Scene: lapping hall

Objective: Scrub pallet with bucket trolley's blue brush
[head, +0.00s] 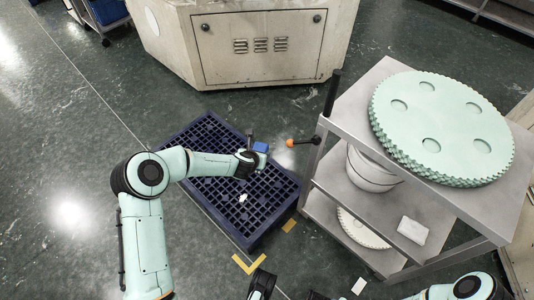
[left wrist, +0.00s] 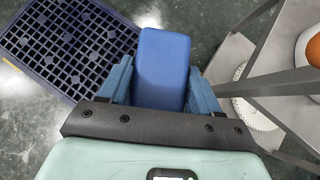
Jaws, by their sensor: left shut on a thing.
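The dark blue grid pallet (head: 262,225) lies on the floor in the middle of the head view; it also shows at upper left in the left wrist view (left wrist: 62,45). A small white patch (head: 242,198) shows on its top. My left gripper (head: 256,155) is above the pallet's right side, shut on the blue brush (head: 261,147). In the left wrist view the brush (left wrist: 162,62) is a blue block between the fingers; its underside is hidden. I cannot tell whether it touches the pallet. Parts of my right arm show at the bottom edge, its gripper unclear.
A grey trolley (head: 345,117) stands right of the pallet, with a white bucket (head: 370,172) on its middle shelf and pale green toothed discs (head: 440,120) on top. An orange knob (head: 290,142) sticks out toward the gripper. A beige machine (head: 255,50) stands behind. Floor at left is clear.

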